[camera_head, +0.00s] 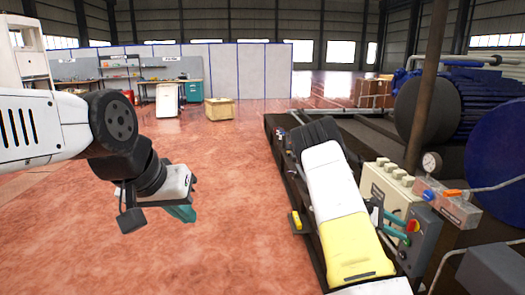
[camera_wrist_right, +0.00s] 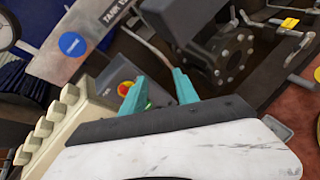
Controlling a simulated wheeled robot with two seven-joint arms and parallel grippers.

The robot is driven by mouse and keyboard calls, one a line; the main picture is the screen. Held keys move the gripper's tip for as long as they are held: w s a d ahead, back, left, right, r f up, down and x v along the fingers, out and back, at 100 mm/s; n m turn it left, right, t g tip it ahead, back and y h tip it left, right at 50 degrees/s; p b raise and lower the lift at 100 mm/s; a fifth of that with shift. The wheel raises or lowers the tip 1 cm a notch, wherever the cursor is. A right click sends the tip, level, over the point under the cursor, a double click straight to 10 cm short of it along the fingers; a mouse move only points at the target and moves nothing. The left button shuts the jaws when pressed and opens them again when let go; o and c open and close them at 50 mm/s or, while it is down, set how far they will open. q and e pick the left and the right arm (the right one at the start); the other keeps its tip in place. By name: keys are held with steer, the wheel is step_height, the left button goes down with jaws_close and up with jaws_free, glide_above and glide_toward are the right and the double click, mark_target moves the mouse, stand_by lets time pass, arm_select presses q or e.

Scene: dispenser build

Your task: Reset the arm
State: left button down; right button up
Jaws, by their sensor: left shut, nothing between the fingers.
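My left arm (camera_head: 45,125) reaches in from the left in the head view. Its gripper (camera_head: 188,213) has teal fingers, is shut and empty, and hangs over the open reddish floor. My right arm (camera_head: 335,205), white and yellow, lies across the machine side in the head view. Its gripper (camera_head: 392,224) is partly hidden there, beside a grey control box (camera_head: 418,240) with a red button (camera_head: 413,226). In the right wrist view the teal fingers of this gripper (camera_wrist_right: 160,78) stand apart with nothing held between them. The red button (camera_wrist_right: 125,88) shows just beside the left finger.
A beige box with several knobs (camera_head: 388,190), a gauge (camera_head: 431,162) and a metal panel (camera_head: 447,203) crowd the right arm. A blue motor (camera_head: 455,100) stands behind. The floor (camera_head: 235,165) around the left gripper is clear; a cardboard box (camera_head: 220,108) stands far back.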

steer(key=s+a+r+m+t+y, duration=0.4)
steer(key=s+a+r+y, duration=0.3)
steer(key=s+a+r, duration=0.6)
steer(key=s+a+r+m+t+y, duration=0.4)
steer(key=s+a+r+m+y, duration=0.2)
steer(key=s+a+r, duration=0.7)
steer(key=a+y, duration=0.1)
steer(key=a, duration=0.5)
steer(key=shift+a+t+y, duration=0.35)
steer(key=shift+t+y, duration=0.05)
steer(key=shift+s, duration=0.1)
